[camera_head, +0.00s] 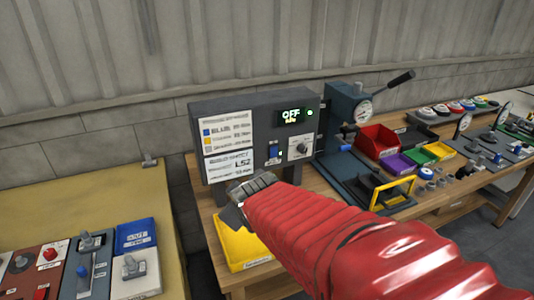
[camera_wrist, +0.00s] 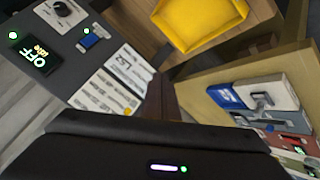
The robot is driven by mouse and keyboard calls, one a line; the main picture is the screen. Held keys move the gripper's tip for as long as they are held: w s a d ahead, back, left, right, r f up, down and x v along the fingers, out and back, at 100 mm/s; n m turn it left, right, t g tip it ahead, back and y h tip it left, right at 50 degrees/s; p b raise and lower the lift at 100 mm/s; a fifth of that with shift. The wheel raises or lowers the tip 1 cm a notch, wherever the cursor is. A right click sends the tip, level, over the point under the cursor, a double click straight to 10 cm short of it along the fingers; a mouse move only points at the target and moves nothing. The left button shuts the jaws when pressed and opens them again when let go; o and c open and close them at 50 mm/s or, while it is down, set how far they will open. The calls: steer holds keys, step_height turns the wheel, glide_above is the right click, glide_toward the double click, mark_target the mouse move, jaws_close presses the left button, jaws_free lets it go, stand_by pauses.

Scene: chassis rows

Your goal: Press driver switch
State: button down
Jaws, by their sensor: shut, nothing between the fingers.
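The grey driver box (camera_head: 222,103) stands upright on the wooden bench, its display (camera_head: 292,115) reading OFF in green beside a green light. The blue driver switch (camera_head: 273,152) is on its front, below the display and left of a round knob (camera_head: 300,148). The switch also shows in the wrist view (camera_wrist: 90,41), with a green light by it. My gripper (camera_head: 243,192) is shut and empty, in front of the box's lower edge, below and left of the switch in the head view. It looks apart from the switch; its fingertips are partly hidden.
A yellow bin (camera_head: 238,246) sits below my gripper. A blue press with a gauge and lever (camera_head: 345,108) stands right of the box, near red (camera_head: 377,140), purple and green bins. A separate table (camera_head: 70,206) with switch modules is at left.

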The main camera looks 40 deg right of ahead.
steer(key=w+d+f+n+t+h, duration=0.1)
steer(key=w+d+f+n+t, duration=0.15)
steer(key=w+d, duration=0.45)
steer(key=s+d+f+n+t, duration=0.2)
steer(key=s+d+n+t, duration=0.1)
steer(key=d, duration=0.3)
steer(key=s+d+f+n+t, duration=0.1)
steer(key=s+d+n+t, duration=0.3)
steer(key=d, duration=0.3)
steer(key=shift+d+f+n+h, duration=0.3)
steer(key=shift+f+n, duration=0.1)
steer(key=shift+n, duration=0.45)
steer(key=shift+w, duration=0.1)
